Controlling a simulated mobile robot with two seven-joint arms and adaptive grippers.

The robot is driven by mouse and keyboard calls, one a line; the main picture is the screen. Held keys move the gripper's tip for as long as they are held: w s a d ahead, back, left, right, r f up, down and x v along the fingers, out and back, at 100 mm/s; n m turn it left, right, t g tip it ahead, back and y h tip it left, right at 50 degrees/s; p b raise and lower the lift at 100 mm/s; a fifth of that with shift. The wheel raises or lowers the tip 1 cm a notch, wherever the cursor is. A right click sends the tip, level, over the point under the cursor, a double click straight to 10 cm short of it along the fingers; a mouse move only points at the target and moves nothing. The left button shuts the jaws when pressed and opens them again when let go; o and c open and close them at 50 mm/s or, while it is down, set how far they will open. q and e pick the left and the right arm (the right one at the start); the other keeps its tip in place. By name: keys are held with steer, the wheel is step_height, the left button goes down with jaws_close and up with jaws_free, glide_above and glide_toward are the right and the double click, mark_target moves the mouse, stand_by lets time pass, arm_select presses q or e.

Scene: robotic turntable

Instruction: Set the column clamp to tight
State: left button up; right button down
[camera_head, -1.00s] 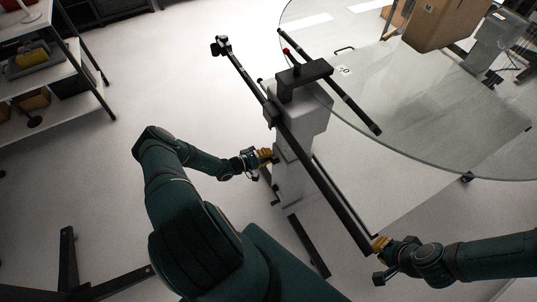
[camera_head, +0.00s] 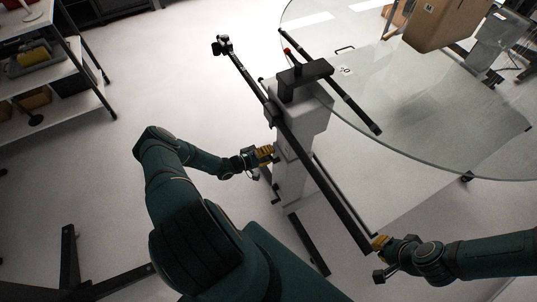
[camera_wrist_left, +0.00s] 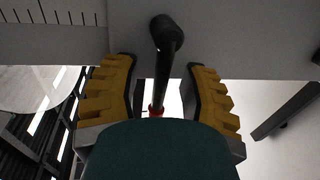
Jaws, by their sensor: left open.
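The grey column (camera_head: 291,183) stands in the middle of the head view. In the left wrist view a black clamp lever with a rounded end (camera_wrist_left: 166,38) sticks out from the pale column face (camera_wrist_left: 230,35). My left gripper (camera_wrist_left: 163,75) is open, with one yellow-padded finger on each side of the lever and gaps between. In the head view my left gripper (camera_head: 267,153) is at the column's left side, hiding the lever's position. My right gripper (camera_head: 379,243) is at the near end of the long black bar (camera_head: 325,183); I cannot tell whether it grips it.
A round glass turntable (camera_head: 430,125) lies right of the column, with a cardboard box (camera_head: 433,22) above its far part. A shelf rack (camera_head: 60,70) stands at the far left. Black base legs (camera_head: 312,248) spread on the floor. Floor left of the column is mostly clear.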

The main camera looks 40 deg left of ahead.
arm_select(q)
steer(key=shift+s, duration=0.1)
steer(key=v, duration=1.2)
